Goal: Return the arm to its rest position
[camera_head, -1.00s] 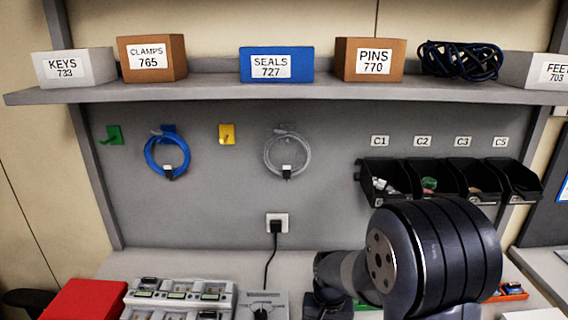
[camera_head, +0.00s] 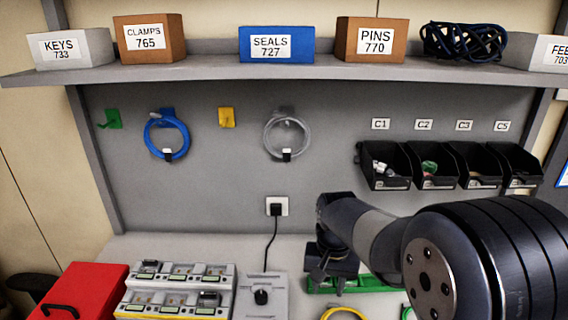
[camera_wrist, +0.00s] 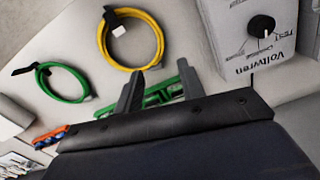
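My arm extends from the lower right of the head view, with its large dark joint nearest the camera. My gripper (camera_head: 332,268) hangs at the far end of the arm above the worktop, beside a green tray (camera_head: 380,283). In the wrist view my gripper (camera_wrist: 160,72) has its two dark fingers apart, with nothing seen held between them. The green tray (camera_wrist: 160,95) shows beyond the fingers and is partly hidden by them and by the gripper body.
A yellow cable coil (camera_wrist: 157,38) and a green cable coil (camera_wrist: 45,82) lie on the worktop. A grey box with a black knob (camera_head: 262,291), a charger rack (camera_head: 178,290) and a red case (camera_head: 85,285) stand left. Black bins (camera_head: 386,165) hang on the back panel.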

